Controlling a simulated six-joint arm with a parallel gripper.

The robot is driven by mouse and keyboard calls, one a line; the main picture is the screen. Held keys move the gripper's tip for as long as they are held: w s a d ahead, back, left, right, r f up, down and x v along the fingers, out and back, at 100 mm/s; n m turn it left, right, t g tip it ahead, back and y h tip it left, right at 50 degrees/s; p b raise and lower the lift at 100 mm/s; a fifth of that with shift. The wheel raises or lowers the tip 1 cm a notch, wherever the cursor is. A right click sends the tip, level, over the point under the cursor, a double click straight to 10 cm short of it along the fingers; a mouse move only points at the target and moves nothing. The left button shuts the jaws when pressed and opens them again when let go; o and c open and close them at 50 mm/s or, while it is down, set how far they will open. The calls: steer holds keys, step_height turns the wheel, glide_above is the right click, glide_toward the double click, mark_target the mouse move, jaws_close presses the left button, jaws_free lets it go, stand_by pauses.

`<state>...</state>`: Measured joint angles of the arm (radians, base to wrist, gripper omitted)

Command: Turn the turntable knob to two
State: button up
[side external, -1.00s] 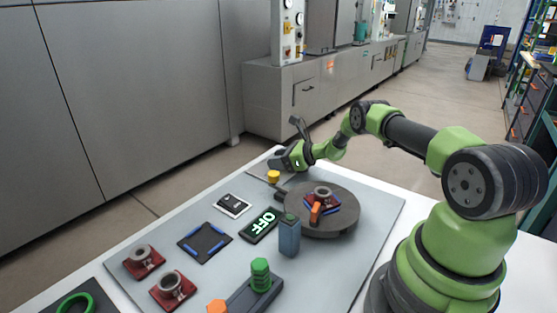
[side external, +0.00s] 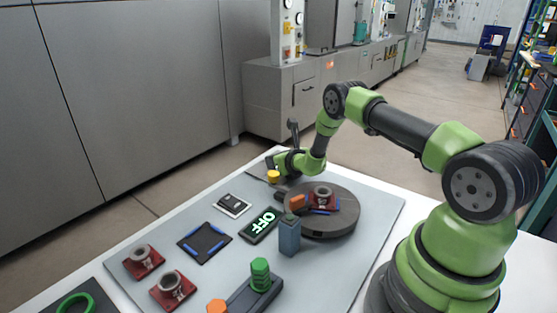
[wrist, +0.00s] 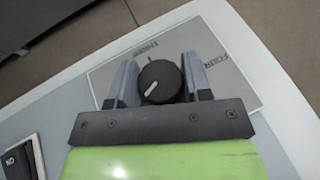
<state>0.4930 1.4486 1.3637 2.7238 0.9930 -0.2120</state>
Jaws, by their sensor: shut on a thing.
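The round black turntable knob (wrist: 160,84) with a white pointer line shows in the wrist view, between my two fingers. The pointer aims to the lower left of the picture. A pale label plate (wrist: 222,70) under the knob carries printed words, one reading FOUR; another is partly hidden. My gripper (wrist: 160,90) is shut on the knob. In the side view my gripper (side external: 282,164) is low at the far corner of the board and hides the knob.
A yellow button (side external: 273,176) stands close to my gripper. Two red parts (side external: 172,288) and a green bolt (side external: 261,276) are nearer the camera.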

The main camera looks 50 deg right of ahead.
stand_by(0.5)
steer(key=o, duration=0.9)
steer(key=shift+s, duration=0.1)
steer(key=shift+s+a+r, duration=0.25)
steer(key=shift+s, duration=0.2)
steer(key=v, duration=0.3)
steer(key=shift+s+a+r, duration=0.1)
steer(key=shift+s+a, duration=0.05)
steer(key=shift+s, duration=0.1)
step_height(320, 180, up, 7)
